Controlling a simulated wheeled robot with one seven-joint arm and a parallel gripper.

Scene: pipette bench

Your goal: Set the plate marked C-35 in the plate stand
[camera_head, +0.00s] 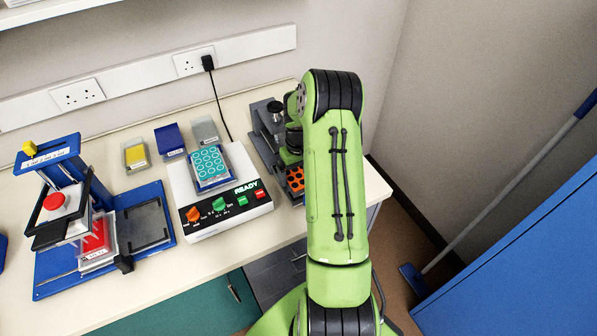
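Several small plates are in view, but their labels are too small to read, so I cannot tell which is C-35. A yellow plate (135,154), a blue plate (170,141) and a grey plate (205,132) stand at the back of the bench. A plate with teal wells (209,163) sits on the white device. A red plate (97,238) is in the blue press-like frame. An orange plate (295,179) lies by the dark grey apparatus (264,133), partly behind my arm. I cannot tell which fixture is the plate stand. My gripper is mostly hidden behind my green arm.
The white device (228,211) has knobs, buttons and a READY mark. The blue frame (43,272) fills the bench's left, with an empty dark bed (148,222) beside the red plate. A black cable (218,95) runs from the wall socket. The bench front (185,272) is clear.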

